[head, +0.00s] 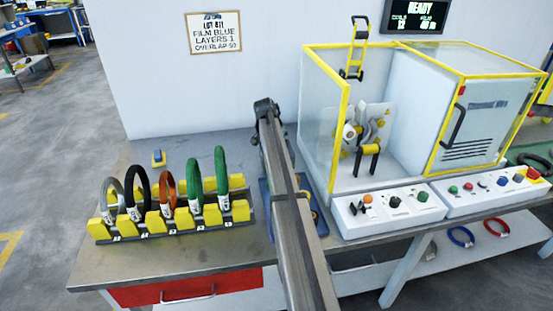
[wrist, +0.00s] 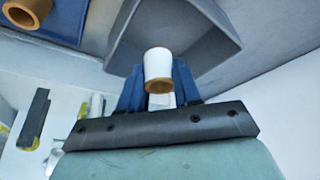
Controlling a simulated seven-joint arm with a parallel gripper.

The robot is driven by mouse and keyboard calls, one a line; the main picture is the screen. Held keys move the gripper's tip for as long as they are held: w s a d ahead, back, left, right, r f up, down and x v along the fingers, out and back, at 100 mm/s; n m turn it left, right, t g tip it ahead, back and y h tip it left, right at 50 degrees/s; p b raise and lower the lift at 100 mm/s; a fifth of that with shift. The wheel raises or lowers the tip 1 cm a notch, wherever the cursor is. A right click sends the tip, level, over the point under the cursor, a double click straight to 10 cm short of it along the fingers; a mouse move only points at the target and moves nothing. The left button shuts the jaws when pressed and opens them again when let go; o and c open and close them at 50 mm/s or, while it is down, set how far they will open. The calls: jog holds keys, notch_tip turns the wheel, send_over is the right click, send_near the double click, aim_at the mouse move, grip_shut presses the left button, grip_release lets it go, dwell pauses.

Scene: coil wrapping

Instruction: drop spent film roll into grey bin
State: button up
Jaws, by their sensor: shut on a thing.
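In the wrist view, my gripper (wrist: 160,90) is shut on the spent film roll (wrist: 158,65), a small white cylinder with a brown cardboard core showing at its near end. The blue fingers sit on either side of it. The grey bin (wrist: 215,42) lies beyond the roll, its open hollow facing the camera. The roll overlaps the bin's near edge in the picture; I cannot tell its exact height over it. In the head view, my arm hides the gripper, the roll and the bin.
A brown-cored roll (wrist: 24,12) sits on a blue tray (wrist: 68,22). A yellow rack (head: 175,222) of coils stands on the left of the bench. The yellow-framed wrapping machine (head: 345,110) and control boxes (head: 385,212) stand right of my arm.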

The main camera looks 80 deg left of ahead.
jog(key=shift+f, duration=0.6)
jog(key=o, duration=1.1)
jog(key=v, duration=1.3)
jog(key=shift+s+d+r, duration=0.1)
jog(key=shift+r, duration=0.3)
